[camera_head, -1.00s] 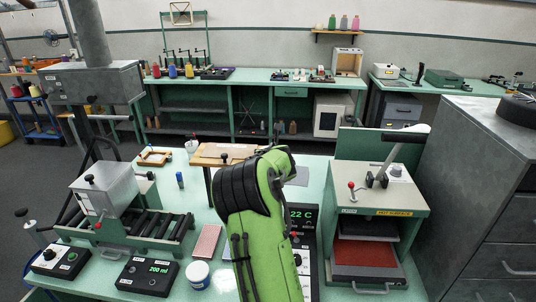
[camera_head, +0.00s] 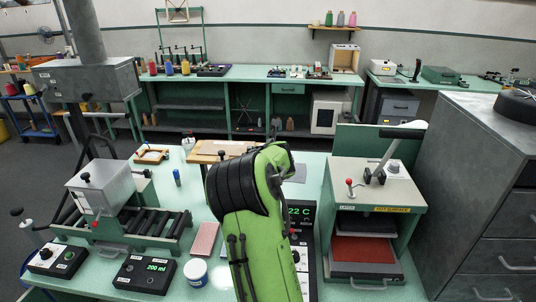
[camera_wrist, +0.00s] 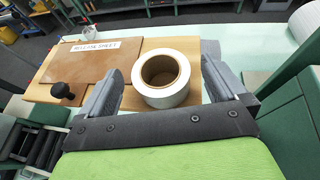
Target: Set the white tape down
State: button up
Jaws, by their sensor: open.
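The white tape (camera_wrist: 181,97), a white roll with a brown cardboard core, stands on its flat side on a tan wooden board in the wrist view. My gripper (camera_wrist: 161,68) is open, with one grey finger on each side of the roll. In the head view my green arm hides the tape and the gripper.
The wooden board (camera_wrist: 133,60) bears a brown panel labelled "RELEASE SHEET" (camera_wrist: 96,47) with a black knob (camera_wrist: 62,90). In the head view, a heat press (camera_head: 375,190) stands right of my arm.

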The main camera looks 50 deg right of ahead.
jog(key=shift+b+v, duration=1.4)
jog(key=shift+v, duration=3.85)
jog(key=s+a+f+m+g+y, duration=0.1)
jog(key=s+a+m+y, duration=0.25)
jog(key=a+m, duration=0.5)
jog(key=s+a+f+m+g+y, duration=0.1)
jog(key=s+a+m+y, duration=0.3)
jog(key=a, duration=0.7)
jog(key=s+a+f+m+g+y, duration=0.15)
jog(key=s+a+m, duration=0.25)
jog(key=a+m, duration=0.45)
jog(key=s+a+f+m, duration=0.1)
jog(key=s+a+m, duration=0.2)
jog(key=s, duration=0.2)
jog(key=s+a+f+m+g, duration=0.1)
jog(key=s+a+m, duration=0.2)
jog(key=s, duration=0.3)
jog(key=shift+a+m, duration=0.15)
jog(key=shift+m, duration=0.35)
